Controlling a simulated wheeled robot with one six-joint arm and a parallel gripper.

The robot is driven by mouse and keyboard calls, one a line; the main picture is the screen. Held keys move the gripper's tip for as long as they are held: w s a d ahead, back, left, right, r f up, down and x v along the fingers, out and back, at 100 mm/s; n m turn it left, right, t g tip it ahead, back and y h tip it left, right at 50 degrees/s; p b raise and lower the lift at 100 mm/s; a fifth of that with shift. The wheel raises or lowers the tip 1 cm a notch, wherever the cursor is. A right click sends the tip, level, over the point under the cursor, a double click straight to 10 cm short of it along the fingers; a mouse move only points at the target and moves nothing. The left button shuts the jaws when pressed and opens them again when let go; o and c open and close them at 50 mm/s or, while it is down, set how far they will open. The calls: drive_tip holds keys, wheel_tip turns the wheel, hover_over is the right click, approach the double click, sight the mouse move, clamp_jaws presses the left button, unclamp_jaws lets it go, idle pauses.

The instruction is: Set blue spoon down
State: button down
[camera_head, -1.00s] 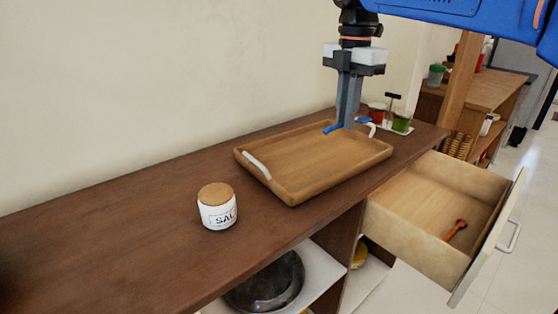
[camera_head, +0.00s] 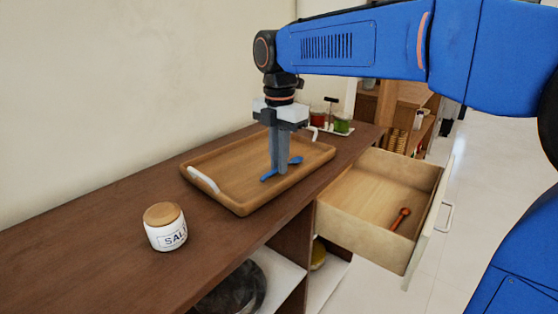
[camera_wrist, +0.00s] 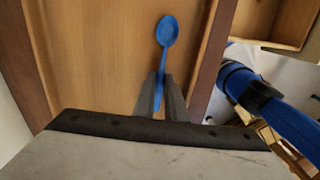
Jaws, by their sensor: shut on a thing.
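The blue spoon (camera_head: 295,160) is between the fingers of my gripper (camera_head: 279,172), which is shut on its handle. In the wrist view the spoon's bowl (camera_wrist: 167,31) points away from my gripper (camera_wrist: 160,98), and the handle runs between the fingertips. The spoon is low over the wooden tray (camera_head: 222,180), within its rim toward the right side. I cannot tell whether the spoon touches the tray floor. The tray also fills much of the wrist view (camera_wrist: 95,60).
A salt jar (camera_head: 166,228) stands on the brown counter (camera_head: 95,235), left of the tray. An open drawer (camera_head: 365,195) with an orange-red spoon (camera_head: 401,219) sits to the right. Red and green jars (camera_head: 342,122) stand behind the tray. The tray's left part is clear.

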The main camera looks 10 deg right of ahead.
drive_tip(key=shift+f, duration=0.15)
drive_tip(key=c, duration=1.8)
unclamp_jaws()
wheel_tip(320, 180, up, 12)
drive_tip(key=shift+r, duration=0.1)
drive_tip(key=s+d+f+m+t, duration=0.2)
drive_tip(key=s+d+f+m, duration=0.75)
drive_tip(key=d+m, duration=0.3)
drive_tip(key=s+d+f+m+t, duration=0.1)
drive_tip(key=s+d+f+m, duration=0.2)
drive_tip(key=s+f+m, duration=0.1)
drive_tip(key=s+d+f+m+t, duration=0.1)
drive_tip(key=s+d+f+m, duration=0.2)
drive_tip(key=s+f+m, duration=0.2)
drive_tip(key=s+d+f+m, duration=0.3)
drive_tip(key=s+f+m, duration=0.1)
drive_tip(key=f, duration=0.4)
drive_tip(key=shift+s+d+f+m+t, duration=0.1)
drive_tip(key=shift+s+m+t, duration=0.2)
drive_tip(key=shift+m+t, duration=0.15)
